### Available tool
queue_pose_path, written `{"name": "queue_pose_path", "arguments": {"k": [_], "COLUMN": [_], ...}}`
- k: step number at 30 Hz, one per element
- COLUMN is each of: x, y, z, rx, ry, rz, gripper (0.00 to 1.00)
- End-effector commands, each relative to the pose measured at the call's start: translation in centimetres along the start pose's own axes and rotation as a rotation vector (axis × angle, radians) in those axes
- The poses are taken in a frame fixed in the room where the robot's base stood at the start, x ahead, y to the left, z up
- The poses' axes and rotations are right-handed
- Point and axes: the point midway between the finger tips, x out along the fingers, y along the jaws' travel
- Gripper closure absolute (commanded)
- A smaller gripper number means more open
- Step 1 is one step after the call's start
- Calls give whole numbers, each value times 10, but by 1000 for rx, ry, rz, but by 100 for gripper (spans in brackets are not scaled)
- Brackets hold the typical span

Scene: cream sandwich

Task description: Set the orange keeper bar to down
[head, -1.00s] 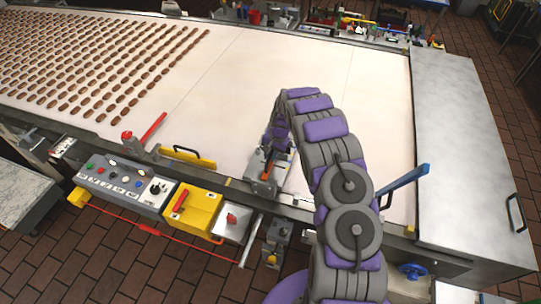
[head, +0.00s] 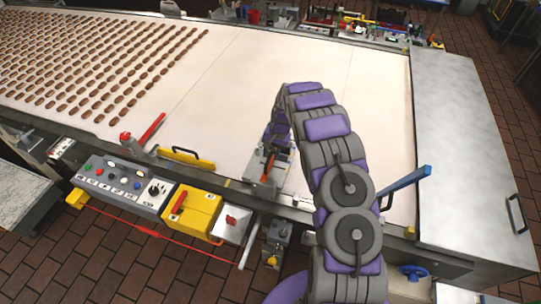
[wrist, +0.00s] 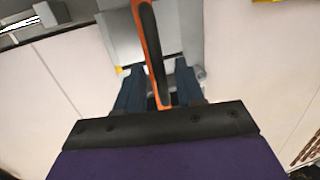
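The orange keeper bar (head: 268,169) stands on a grey metal bracket (head: 256,166) at the front edge of the conveyor. In the wrist view the bar (wrist: 147,45) is a long orange strip with a black inset, running down the picture between the fingers. My gripper (wrist: 158,82) is open, with one dark finger on each side of the bar and gaps visible between. In the head view my gripper (head: 273,146) is just above and behind the bar, partly hidden by my arm. I cannot tell whether a finger touches the bar.
A blue lever (head: 405,187) rises to the right of my arm. A red lever (head: 150,130), a yellow handle (head: 185,158), a button panel (head: 125,182) and a yellow box (head: 193,210) lie to the left. The pale belt (head: 230,100) behind is clear near my gripper.

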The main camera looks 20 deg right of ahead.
Motion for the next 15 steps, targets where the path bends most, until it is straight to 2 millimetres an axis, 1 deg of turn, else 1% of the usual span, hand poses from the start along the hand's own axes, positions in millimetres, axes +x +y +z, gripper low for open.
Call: {"name": "queue_pose_path", "arguments": {"k": [1,5,9,15], "x": [-10,-37,-70,-111], "y": [-1,0,0,0], "z": [-1,-2,-3,-4], "rx": [-1,-1,1,-1], "ry": [6,8,8,7], "rz": [-2,-3,-4,-3], "gripper": [62,62,62,62]}}
